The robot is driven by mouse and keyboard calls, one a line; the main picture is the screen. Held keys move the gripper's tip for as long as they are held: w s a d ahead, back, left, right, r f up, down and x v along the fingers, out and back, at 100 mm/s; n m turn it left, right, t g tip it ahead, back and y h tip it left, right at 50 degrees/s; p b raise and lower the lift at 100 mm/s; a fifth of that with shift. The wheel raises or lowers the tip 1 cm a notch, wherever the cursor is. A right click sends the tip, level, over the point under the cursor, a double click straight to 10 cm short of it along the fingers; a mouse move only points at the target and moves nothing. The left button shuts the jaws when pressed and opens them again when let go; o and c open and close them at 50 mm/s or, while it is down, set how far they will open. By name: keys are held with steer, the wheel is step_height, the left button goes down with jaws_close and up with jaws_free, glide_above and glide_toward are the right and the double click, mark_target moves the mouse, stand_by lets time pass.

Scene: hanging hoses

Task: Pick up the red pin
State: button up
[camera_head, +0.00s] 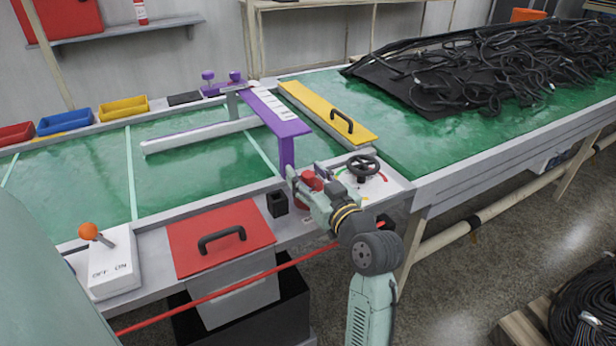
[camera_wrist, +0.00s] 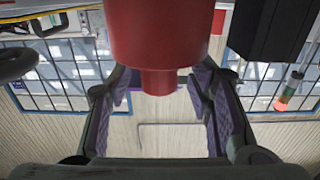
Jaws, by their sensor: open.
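The red pin (camera_head: 311,180) shows as a red rounded shape at my gripper, between the purple bracket and the black handwheel, partly hidden by the gripper. In the wrist view, the pin (camera_wrist: 160,35) is a thick red cylinder with a narrower stub, at the top middle of the picture. My gripper (camera_head: 302,188) is at the pin near the table's front edge. In the wrist view, my gripper (camera_wrist: 166,98) is open, with a purple-padded finger on each side. The stub lies between the finger lines, with gaps on both sides. No contact shows.
The black handwheel (camera_head: 362,167) stands close to the right of my gripper. A small black holder (camera_head: 277,203) and the purple bracket (camera_head: 287,150) are close on the left. A red lid with a handle (camera_head: 205,228) and a white switch box (camera_head: 113,265) stand further left.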

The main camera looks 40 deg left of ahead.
steer(key=shift+c, duration=0.6)
jaws_close()
